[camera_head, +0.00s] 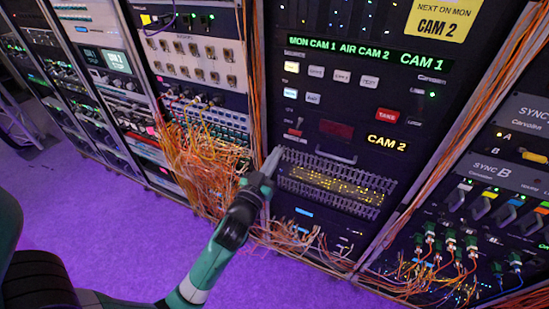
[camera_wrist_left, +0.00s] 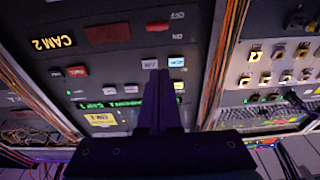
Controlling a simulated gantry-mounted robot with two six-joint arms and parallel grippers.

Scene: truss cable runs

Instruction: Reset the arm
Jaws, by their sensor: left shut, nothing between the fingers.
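My left arm comes in from the lower left in the head view, and its gripper (camera_head: 271,163) is in front of the middle rack, beside the left end of a row of metal slats. The gripper is shut and empty. In the left wrist view the two fingers (camera_wrist_left: 160,75) lie together, pointing at the dark panel with the push buttons. I cannot tell whether the fingertips touch the panel. My right gripper is in neither view.
Orange cable bundles (camera_head: 205,165) hang left of the gripper. The switcher panel (camera_head: 360,90) has white buttons and a red TAKE button (camera_head: 387,115). A patch panel with plugged cables (camera_head: 440,255) is at the lower right. The purple floor (camera_head: 90,230) is clear at the lower left.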

